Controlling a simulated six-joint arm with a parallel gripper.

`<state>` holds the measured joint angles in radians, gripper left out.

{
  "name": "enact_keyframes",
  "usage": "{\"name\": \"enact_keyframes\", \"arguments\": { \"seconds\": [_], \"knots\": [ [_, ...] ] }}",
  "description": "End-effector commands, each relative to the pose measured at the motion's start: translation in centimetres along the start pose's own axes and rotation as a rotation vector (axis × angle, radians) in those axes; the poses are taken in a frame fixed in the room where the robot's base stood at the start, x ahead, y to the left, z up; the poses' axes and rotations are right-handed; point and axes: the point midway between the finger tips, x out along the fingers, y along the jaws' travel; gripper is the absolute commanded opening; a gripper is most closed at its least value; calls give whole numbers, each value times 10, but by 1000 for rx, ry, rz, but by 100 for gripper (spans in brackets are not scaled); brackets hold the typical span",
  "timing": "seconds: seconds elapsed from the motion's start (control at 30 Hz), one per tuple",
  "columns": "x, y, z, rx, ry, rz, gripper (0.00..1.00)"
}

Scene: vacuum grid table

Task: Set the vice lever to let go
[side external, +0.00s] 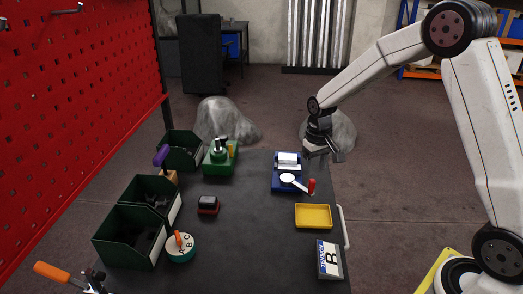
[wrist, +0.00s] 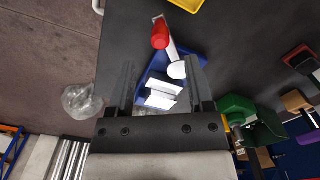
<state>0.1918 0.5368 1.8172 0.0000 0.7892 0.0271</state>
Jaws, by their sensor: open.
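The vice (side external: 287,170) has a blue base and white jaws and sits near the far right edge of the dark table. Its lever has a white arm and a red knob (side external: 312,186), which points toward the yellow tray. In the wrist view the red knob (wrist: 160,33) is above the white jaws (wrist: 160,94), and the blue base (wrist: 158,68) lies partly behind my fingers. My gripper (side external: 338,155) is above and to the right of the vice in the side view. It is open and empty, with its two fingers (wrist: 161,82) apart and the vice seen between them.
A yellow tray (side external: 313,216) lies close to the vice. A card marked B (side external: 329,259), a dial with letters (side external: 180,248), a red-and-black block (side external: 208,205), a green fixture (side external: 220,157) and green bins (side external: 130,237) stand around the table. Its middle is clear.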

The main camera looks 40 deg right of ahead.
Motion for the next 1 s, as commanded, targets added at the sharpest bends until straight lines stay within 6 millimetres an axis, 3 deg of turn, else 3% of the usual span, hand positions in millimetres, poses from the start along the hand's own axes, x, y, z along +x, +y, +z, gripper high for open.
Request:
{"name": "enact_keyframes", "arguments": {
  "seconds": [0.27,0.7,1.0],
  "knots": [
    [10,0,0,-1,-1,0,67],
    [59,0,0,-1,0,0,67],
    [77,0,0,-1,3,0,67]
  ]
}}
